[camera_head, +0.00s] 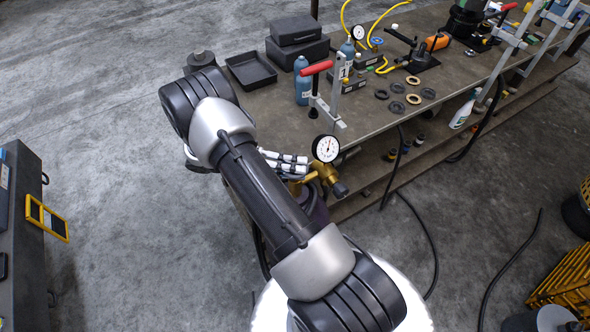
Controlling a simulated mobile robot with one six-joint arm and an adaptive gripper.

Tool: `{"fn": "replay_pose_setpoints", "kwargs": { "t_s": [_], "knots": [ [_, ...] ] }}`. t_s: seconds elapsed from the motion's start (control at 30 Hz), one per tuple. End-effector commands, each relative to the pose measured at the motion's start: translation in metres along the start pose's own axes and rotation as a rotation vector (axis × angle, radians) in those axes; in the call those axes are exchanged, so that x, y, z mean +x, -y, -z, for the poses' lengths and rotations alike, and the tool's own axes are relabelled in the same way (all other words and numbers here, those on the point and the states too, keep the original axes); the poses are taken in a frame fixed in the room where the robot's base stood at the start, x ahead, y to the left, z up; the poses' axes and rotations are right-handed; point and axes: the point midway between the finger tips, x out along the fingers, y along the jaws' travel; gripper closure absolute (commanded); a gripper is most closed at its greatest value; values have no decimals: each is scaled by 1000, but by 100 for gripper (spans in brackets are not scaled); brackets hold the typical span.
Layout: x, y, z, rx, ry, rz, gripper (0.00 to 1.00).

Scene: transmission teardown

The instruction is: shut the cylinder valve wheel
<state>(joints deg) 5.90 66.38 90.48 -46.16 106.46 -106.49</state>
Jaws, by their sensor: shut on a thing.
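A gas cylinder (317,208) stands against the near side of the bench, mostly hidden behind my arm. Its brass valve body (325,174) carries a round white dial gauge (326,148) and a dark knob at the right. My gripper (298,165) is at the left of the brass valve, below and left of the gauge. Its pale fingers are shut at the place of the valve wheel. The wheel itself is hidden by the fingers and my arm, so its turn position cannot be told.
The bench (350,118) runs behind the valve, with a black tray (251,71), blue bottles, a red-handled clamp (317,68) and several rings on it. Dark hoses (428,240) lie on the floor at right. A dark cabinet (25,240) stands at left; the floor between is clear.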

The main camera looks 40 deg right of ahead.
Motion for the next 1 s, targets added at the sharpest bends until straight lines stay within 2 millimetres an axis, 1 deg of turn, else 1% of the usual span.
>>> {"fn": "replay_pose_setpoints", "kwargs": {
  "t_s": [0.03, 0.2, 0.4, 0.97, 1.0],
  "knots": [
    [0, -3, 0, 0, -36, -2, 100],
    [0, -2, 0, 0, -128, -1, 100],
    [0, -1, 0, -1, -192, -1, 100],
    [0, 0, 0, -1, -216, 0, 100],
    [0, 0, 0, -1, -216, 0, 86]
  ]
}}
